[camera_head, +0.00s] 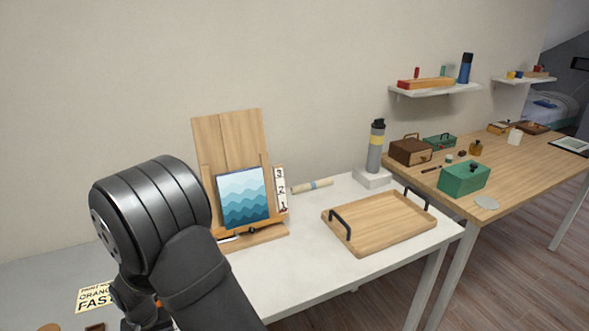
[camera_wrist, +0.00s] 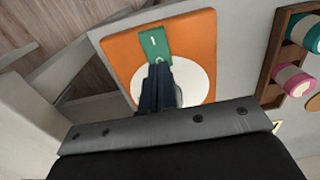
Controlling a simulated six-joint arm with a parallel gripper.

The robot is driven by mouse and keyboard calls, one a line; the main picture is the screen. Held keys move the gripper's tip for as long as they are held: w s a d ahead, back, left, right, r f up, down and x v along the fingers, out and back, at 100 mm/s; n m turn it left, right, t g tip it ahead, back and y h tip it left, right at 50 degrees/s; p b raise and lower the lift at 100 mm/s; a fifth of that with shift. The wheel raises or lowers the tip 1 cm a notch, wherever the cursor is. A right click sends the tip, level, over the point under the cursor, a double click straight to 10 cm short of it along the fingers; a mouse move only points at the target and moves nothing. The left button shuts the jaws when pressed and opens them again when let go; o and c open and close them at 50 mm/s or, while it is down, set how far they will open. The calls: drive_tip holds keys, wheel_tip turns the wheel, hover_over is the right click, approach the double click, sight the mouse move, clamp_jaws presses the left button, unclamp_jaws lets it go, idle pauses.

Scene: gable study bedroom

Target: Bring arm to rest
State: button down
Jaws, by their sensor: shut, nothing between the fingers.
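My gripper (camera_wrist: 158,88) shows in the wrist view with its dark fingers together and nothing between them. It is over an orange board (camera_wrist: 193,40) with a white disc (camera_wrist: 196,82) and a green tag (camera_wrist: 154,44) at the disc's upper edge. The fingertips overlap the tag's lower end in the picture; I cannot tell whether they touch it. In the head view my arm fills the lower left and hides most of the gripper and what lies below it.
A wooden easel (camera_head: 228,135) holds a blue wave picture (camera_head: 243,198). Right of it are an empty wooden tray (camera_head: 380,222) and a grey bottle (camera_head: 376,150). In the wrist view a rack (camera_wrist: 277,65) holds green and pink rolls.

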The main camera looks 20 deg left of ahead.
wheel_tip(320, 180, up, 19)
drive_tip(key=s+d, duration=0.2)
drive_tip(key=shift+s+d+f+t+y, duration=0.15)
drive_tip(key=shift+s+t+y, duration=0.1)
drive_tip(key=shift+t+y, duration=0.15)
drive_tip(key=shift+g+h, duration=0.4)
drive_tip(key=f, duration=0.5)
drive_tip(key=w+a+f, duration=0.1)
drive_tip(key=f, duration=0.5)
drive_tip(key=w+a+f, duration=0.1)
drive_tip(key=f, duration=0.5)
drive_tip(key=shift+w+a, duration=0.1)
drive_tip(key=shift+w, duration=0.15)
drive_tip(key=shift+f, duration=0.85)
drive_tip(key=shift+r, duration=0.1)
